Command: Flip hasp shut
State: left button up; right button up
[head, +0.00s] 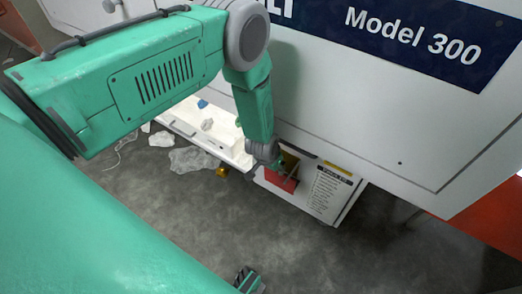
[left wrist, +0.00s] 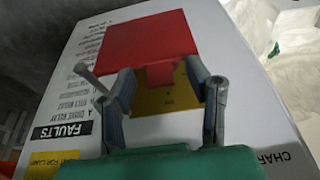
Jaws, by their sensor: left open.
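A red flap (left wrist: 145,42), which looks like the hasp, stands out at the white box with a yellow plate (left wrist: 168,92) beside it. The red flap also shows low on the white box in the head view (head: 282,182). My left gripper (left wrist: 162,70) is open, its two fingers spread on either side of the yellow plate and the flap's narrow red tab. In the head view the left gripper (head: 281,166) is right at the flap and partly covers it. I cannot tell whether the fingers touch it. A grey rod (left wrist: 95,82) sticks out beside one finger.
The white box (head: 328,193) carries a printed label. A large white machine panel (head: 400,120) marked "Model 300" overhangs it. Clear plastic film (head: 190,160) lies beside a lit white tray, with a small gold object (head: 222,171) nearby. Grey floor in front is mostly clear.

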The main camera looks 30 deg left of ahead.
pick_arm(q)
jog(key=s+r, duration=0.3)
jog(key=s, duration=1)
jog(key=shift+r, duration=0.3)
jog(key=shift+s+a, duration=0.1)
